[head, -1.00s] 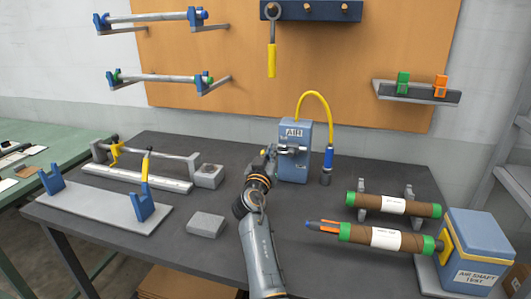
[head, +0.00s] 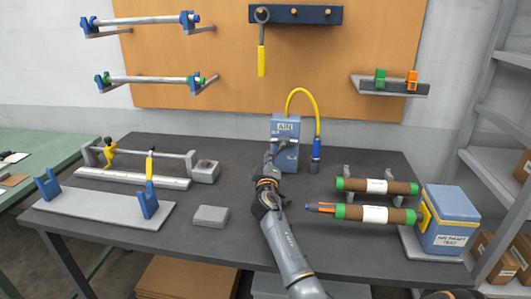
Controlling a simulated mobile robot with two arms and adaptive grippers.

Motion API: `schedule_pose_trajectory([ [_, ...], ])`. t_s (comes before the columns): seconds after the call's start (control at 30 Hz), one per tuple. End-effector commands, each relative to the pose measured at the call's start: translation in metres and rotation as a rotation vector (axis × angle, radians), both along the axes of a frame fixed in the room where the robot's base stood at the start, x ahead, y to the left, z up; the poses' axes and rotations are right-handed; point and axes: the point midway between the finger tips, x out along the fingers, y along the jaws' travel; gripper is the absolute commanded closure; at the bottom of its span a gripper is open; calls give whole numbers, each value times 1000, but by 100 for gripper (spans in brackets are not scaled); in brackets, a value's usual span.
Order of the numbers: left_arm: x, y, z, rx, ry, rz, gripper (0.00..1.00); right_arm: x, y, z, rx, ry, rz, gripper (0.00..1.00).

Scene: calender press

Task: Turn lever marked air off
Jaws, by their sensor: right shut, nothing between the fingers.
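The blue-grey box marked AIR (head: 285,128) stands upright near the back middle of the dark table. A yellow hose runs from its top to a blue fitting at its right. A small grey lever (head: 297,156) shows low on the front face of the box, partly hidden by my gripper. My right gripper (head: 271,158) is shut and empty, close against the front left of the box beside the lever. I cannot tell whether it touches the lever. My left gripper is not in view.
Two brown rolls with green ends (head: 377,186) lie at the right, beside a blue AIR SHAFT TEST box (head: 449,215). A grey block (head: 211,216) and a stand with blue supports (head: 100,208) are at the left. A yellow-handled tool (head: 262,60) hangs behind.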

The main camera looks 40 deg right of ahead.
Motion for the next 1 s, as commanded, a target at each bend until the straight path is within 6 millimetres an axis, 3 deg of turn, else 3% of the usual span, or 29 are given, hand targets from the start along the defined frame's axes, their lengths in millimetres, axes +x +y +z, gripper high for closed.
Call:
schedule_pose_trajectory([
  [0.2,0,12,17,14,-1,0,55,-7,-7,-5,-133,155,-1,100],
  [0.5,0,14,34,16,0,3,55,-15,-13,-12,-273,321,0,100],
  [1.0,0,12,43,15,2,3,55,-21,-18,-17,-362,424,-1,100],
])
